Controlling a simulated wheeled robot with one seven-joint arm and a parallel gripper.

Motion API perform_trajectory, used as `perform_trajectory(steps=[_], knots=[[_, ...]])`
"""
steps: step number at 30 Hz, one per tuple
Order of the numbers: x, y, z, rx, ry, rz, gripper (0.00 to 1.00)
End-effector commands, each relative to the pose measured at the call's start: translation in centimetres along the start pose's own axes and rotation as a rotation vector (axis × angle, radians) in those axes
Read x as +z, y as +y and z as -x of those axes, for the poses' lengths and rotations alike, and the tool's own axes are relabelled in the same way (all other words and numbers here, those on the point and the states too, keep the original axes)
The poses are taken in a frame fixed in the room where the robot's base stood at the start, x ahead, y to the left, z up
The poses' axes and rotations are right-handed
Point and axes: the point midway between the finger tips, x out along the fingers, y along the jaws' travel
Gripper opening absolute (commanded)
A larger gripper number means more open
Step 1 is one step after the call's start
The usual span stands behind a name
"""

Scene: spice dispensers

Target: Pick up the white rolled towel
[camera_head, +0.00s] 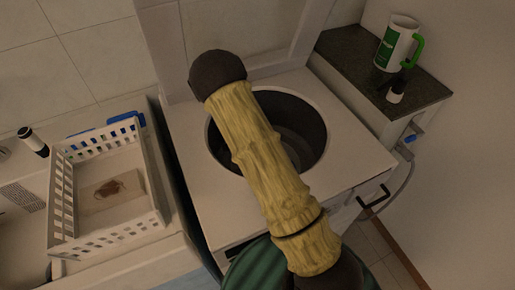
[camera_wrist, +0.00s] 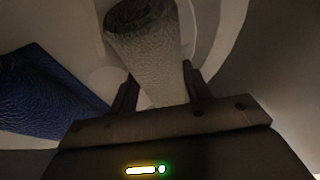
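In the wrist view, a white rolled towel (camera_wrist: 155,58), looking grey in the dim light, stands with its round end toward the top. Its lower part lies between the two fingers of my gripper (camera_wrist: 163,84). The fingers are apart, one on each side of the roll. I see no clear grip, and whether either finger touches the towel is hard to tell. In the head view my arm crosses over the round opening of a white top-loading machine (camera_head: 323,140). My gripper and the towel do not show there.
A blue cloth-like thing (camera_wrist: 45,90) lies left of my gripper, and pale curved walls surround it. In the head view, a white basket (camera_head: 158,222) stands at left. A dark-topped side counter (camera_head: 352,58) holds a white and green mug (camera_head: 392,45) and a small bottle (camera_head: 396,95).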

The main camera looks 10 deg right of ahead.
Motion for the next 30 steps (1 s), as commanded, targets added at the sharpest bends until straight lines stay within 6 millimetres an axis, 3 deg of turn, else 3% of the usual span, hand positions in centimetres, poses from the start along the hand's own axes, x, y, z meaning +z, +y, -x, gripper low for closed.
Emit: perform_trajectory(steps=[1,3,14,24,30], knots=[[0.0,0.0,0.0,0.001,0.000,0.000,0.34],[0.0,0.0,0.0,0.000,0.000,0.001,0.23],[-0.1,-0.3,0.8,-0.002,0.000,0.003,0.22],[-2.2,-2.3,6.2,-0.005,0.000,0.005,0.22],[-3.3,-3.1,8.6,-0.003,0.000,0.004,0.22]])
